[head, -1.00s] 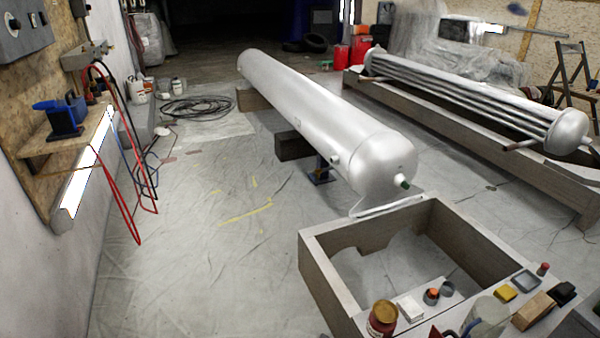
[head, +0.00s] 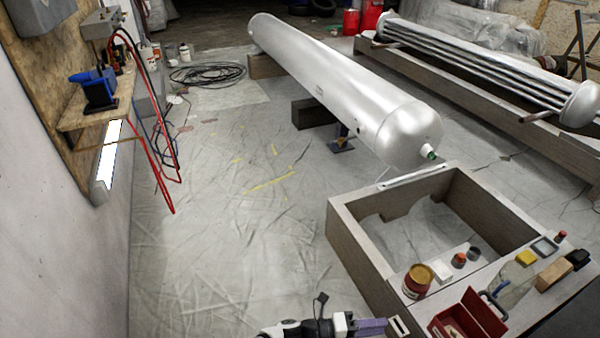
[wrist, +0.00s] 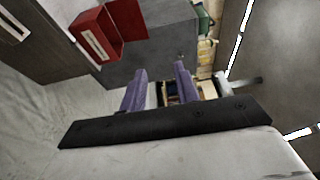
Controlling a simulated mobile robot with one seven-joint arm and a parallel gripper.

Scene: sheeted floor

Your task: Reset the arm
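My gripper (head: 385,326) shows at the bottom edge of the head view, left of the workbench, with part of my arm beside it. In the wrist view, my gripper (wrist: 160,68) has two purple fingers standing apart with a gap between them. I see nothing clasped in that gap; bench items show behind it. A red open box (head: 468,318) lies on the bench to the right of my gripper. The red box (wrist: 108,32) also shows at the upper left of the wrist view.
A wooden frame (head: 345,228) adjoins the bench, with a red-and-cream tin (head: 417,281) and several small items near it. A long silver tank (head: 340,90) lies behind. A wall shelf (head: 95,115) with hoses is at left. The sheeted floor (head: 230,240) between is clear.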

